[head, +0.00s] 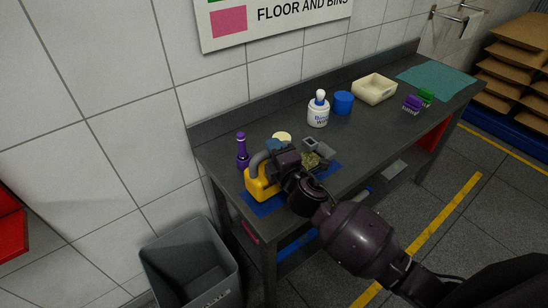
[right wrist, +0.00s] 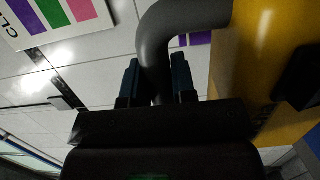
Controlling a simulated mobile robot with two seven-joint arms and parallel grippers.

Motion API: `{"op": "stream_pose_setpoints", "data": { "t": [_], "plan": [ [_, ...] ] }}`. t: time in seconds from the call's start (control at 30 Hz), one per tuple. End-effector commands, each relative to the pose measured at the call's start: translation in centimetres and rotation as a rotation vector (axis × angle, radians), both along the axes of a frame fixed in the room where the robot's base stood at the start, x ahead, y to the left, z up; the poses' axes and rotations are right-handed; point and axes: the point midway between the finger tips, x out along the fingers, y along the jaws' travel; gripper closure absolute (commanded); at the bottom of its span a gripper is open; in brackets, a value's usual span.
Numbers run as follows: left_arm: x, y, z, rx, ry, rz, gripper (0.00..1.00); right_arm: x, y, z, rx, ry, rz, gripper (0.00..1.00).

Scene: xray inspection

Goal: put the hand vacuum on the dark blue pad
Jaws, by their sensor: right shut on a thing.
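The hand vacuum (head: 262,184) has a yellow body and a curved dark grey handle. It is at the near left end of the dark table, over the dark blue pad (head: 264,209). I cannot tell whether its underside touches the pad. My right gripper (head: 274,150) is shut on the handle; the right wrist view shows its fingers (right wrist: 157,78) on either side of the handle, with the yellow body (right wrist: 238,50) to the right. My arm and the vacuum hide much of the pad. My left gripper is not in view.
A purple bottle (head: 242,152) stands close behind the vacuum. A white bottle (head: 318,113), blue cup (head: 343,102), cream tray (head: 374,90), green mat (head: 436,80) and purple and green brushes (head: 413,104) are farther right. A grey bin (head: 190,262) stands below the table's left end.

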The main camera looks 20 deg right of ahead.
Motion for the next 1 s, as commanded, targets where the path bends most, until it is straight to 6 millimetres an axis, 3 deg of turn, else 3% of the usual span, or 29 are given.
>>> {"op": "stream_pose_setpoints", "data": {
  "t": [0.17, 0.67, 0.7, 0.8, 0.83, 1.0],
  "plan": [
    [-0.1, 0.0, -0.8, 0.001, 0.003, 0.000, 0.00, 0.0, 0.1, -1.8, -0.001, -0.003, 0.000, 1.00],
    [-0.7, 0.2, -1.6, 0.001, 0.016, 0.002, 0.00, 0.0, 0.1, -2.3, 0.000, -0.004, 0.002, 1.00],
    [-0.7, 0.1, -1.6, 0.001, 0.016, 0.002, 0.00, 0.0, 0.0, -2.4, 0.000, 0.000, 0.001, 0.69],
    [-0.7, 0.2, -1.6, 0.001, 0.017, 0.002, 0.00, 0.0, 0.0, -2.4, 0.000, 0.000, 0.001, 0.54],
    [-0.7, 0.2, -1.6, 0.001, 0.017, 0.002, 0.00, 0.0, 0.0, -2.4, 0.000, 0.000, 0.001, 0.50],
    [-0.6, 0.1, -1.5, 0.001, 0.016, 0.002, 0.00, 0.0, 0.0, -2.4, 0.000, 0.000, 0.001, 0.50]
  ]
}}
